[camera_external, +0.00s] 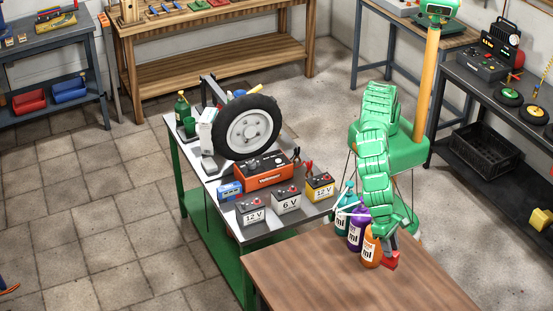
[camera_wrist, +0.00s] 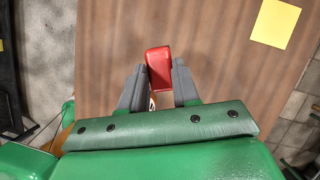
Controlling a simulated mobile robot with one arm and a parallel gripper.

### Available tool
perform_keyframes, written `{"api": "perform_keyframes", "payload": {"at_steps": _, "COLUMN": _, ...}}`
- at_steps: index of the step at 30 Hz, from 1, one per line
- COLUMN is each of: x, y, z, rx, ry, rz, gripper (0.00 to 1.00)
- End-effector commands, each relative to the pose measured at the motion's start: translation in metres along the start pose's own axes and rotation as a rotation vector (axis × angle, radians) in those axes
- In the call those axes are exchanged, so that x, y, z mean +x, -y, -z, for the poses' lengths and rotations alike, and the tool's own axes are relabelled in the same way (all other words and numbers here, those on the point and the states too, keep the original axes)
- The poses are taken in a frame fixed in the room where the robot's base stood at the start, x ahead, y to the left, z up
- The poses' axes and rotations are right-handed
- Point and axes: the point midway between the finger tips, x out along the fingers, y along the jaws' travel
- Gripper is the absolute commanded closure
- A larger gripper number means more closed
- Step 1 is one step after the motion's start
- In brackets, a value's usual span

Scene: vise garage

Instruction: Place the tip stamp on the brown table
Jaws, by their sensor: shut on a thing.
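My gripper (camera_external: 390,245) is shut on a red block-like thing (camera_external: 390,261), which I take to be the tip stamp. In the wrist view, the red stamp (camera_wrist: 158,66) sits between the two grey fingers of my gripper (camera_wrist: 158,84). Its lower part is hidden by my gripper. The brown table (camera_external: 330,270) lies below; its wood top also fills much of the wrist view (camera_wrist: 215,60). The stamp is over this table near its back edge. I cannot tell whether it touches the top.
Orange (camera_external: 371,252), purple (camera_external: 356,232) and teal (camera_external: 343,215) bottles stand close to the left of my gripper. A yellow note (camera_wrist: 275,24) lies on the brown table. The green-framed bench behind holds several batteries and a wheel (camera_external: 249,127).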

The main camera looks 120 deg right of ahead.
Motion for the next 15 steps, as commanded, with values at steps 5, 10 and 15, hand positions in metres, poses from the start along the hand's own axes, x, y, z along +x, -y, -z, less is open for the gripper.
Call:
{"api": "perform_keyframes", "payload": {"at_steps": 5, "x": 0.015, "y": 0.000, "z": 0.006, "rx": 0.000, "ry": 0.001, "rz": 0.000, "gripper": 1.00}}
{"api": "perform_keyframes", "payload": {"at_steps": 10, "x": 0.024, "y": 0.001, "z": 0.010, "rx": 0.000, "ry": 0.002, "rz": 0.002, "gripper": 1.00}}
{"api": "perform_keyframes", "payload": {"at_steps": 15, "x": 0.039, "y": 0.000, "z": 0.017, "rx": 0.002, "ry": 0.000, "rz": -0.003, "gripper": 1.00}}
